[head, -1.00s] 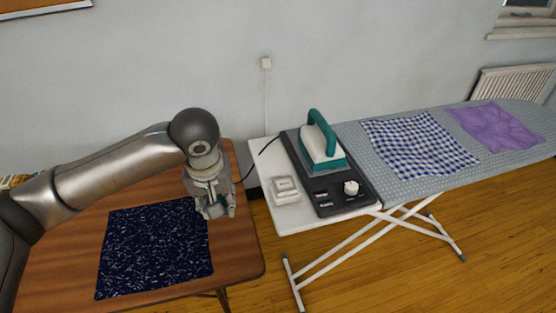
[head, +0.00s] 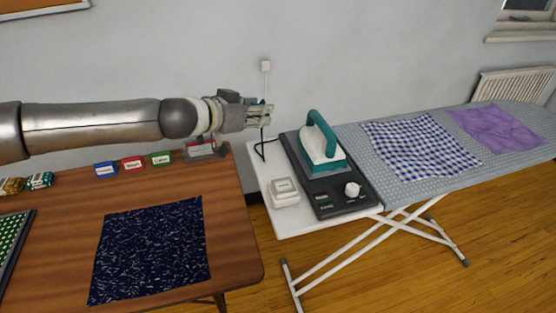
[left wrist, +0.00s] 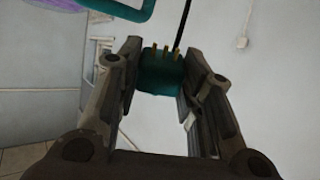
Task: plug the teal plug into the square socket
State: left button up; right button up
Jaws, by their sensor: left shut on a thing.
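The teal plug (left wrist: 160,75) is between the fingers of my left gripper (head: 266,113) in the left wrist view. Several brass pins stick out of its top side there, and a dark cable runs up past it. In the head view only a small bit of teal shows at the fingertips; the fingers hide the rest. The gripper is shut on the plug, raised in front of the wall above the board's left end. A white square box with a raised square top (head: 285,190), seemingly the socket, lies below on the white end of the board. Its holes are too small to tell.
The iron (head: 322,152) rests on a dark base (head: 326,187) right of the box. A small white wall fitting (head: 265,66) is behind my gripper. A checked cloth (head: 418,146) and purple cloth (head: 497,127) lie on the board. A navy cloth (head: 150,247) covers part of the wooden table.

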pick_arm(q)
jog(key=s+d+f+m+h, duration=0.1)
jog(key=d+m+h, duration=0.1)
jog(key=h, duration=0.1)
jog(key=m+g+h+b, duration=0.1)
jog(key=m+g+h, duration=0.4)
jog(key=h, duration=0.1)
send_over(278, 187)
jog(key=f, duration=0.7)
jog(key=shift+w+a+f, duration=0.1)
jog(key=shift+w, duration=0.25)
jog(key=shift+s+f+h, duration=0.25)
jog(key=shift+h, duration=0.05)
jog(key=shift+f, duration=0.1)
notch_tip(278, 187, down, 6)
jog(key=b, duration=0.7)
jog(key=shift+r, duration=0.2)
jog(key=shift+f+b, duration=0.1)
jog(key=shift+b, duration=0.45)
